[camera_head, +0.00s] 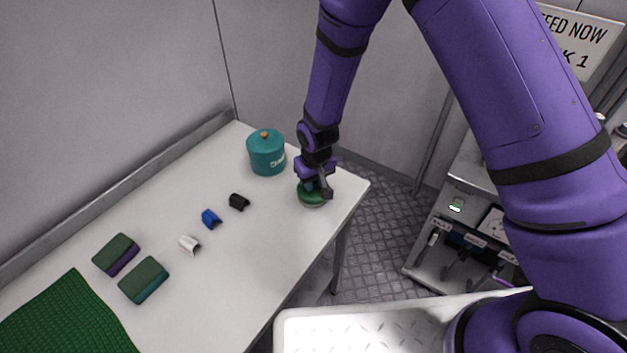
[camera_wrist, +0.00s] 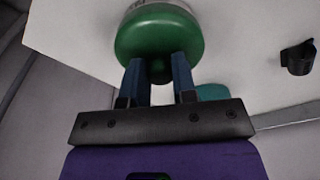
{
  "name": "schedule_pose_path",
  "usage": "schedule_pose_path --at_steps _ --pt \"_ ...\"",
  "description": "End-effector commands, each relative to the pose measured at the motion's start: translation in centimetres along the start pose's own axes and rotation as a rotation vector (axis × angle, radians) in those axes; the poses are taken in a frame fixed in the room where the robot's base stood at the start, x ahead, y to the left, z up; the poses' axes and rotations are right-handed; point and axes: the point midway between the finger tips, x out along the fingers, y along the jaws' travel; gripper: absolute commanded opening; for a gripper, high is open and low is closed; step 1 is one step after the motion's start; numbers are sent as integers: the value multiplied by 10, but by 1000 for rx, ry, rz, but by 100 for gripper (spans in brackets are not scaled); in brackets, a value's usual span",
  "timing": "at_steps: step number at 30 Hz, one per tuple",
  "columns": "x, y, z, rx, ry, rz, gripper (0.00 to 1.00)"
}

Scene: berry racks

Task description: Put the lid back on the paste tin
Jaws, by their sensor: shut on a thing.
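The paste tin's green lid (camera_head: 309,198) is at the right end of the white table, under my gripper (camera_head: 318,188). In the wrist view the lid (camera_wrist: 158,34) is a round green dome, and my gripper (camera_wrist: 158,82) is shut on its small knob, between the two dark fingers. A pale tin body with dark marks (camera_wrist: 150,3) shows just beyond the lid's rim. The lid lies over the tin and looks about level; I cannot tell whether it is fully seated. My wrist hides part of the lid in the head view.
A teal canister (camera_head: 266,153) with an orange knob stands close left of my gripper. Black (camera_head: 239,202), blue (camera_head: 210,218) and white (camera_head: 189,244) clips, two sponge-like blocks (camera_head: 144,280) and a green mat (camera_head: 66,318) lie further left. The table edge is close on the right.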

Motion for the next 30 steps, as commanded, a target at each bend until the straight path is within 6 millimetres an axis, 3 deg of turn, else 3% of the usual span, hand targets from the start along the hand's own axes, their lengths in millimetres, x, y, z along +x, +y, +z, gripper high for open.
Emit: schedule_pose_path --at_steps 11,12,15,21,24,30 --pt "0 0 0 0 0 0 0" --pt "0 0 0 0 0 0 32" --pt "0 0 0 0 0 0 55" --pt "0 0 0 0 0 0 55" --pt "0 0 0 0 0 0 78" --pt "0 0 0 0 0 0 81"
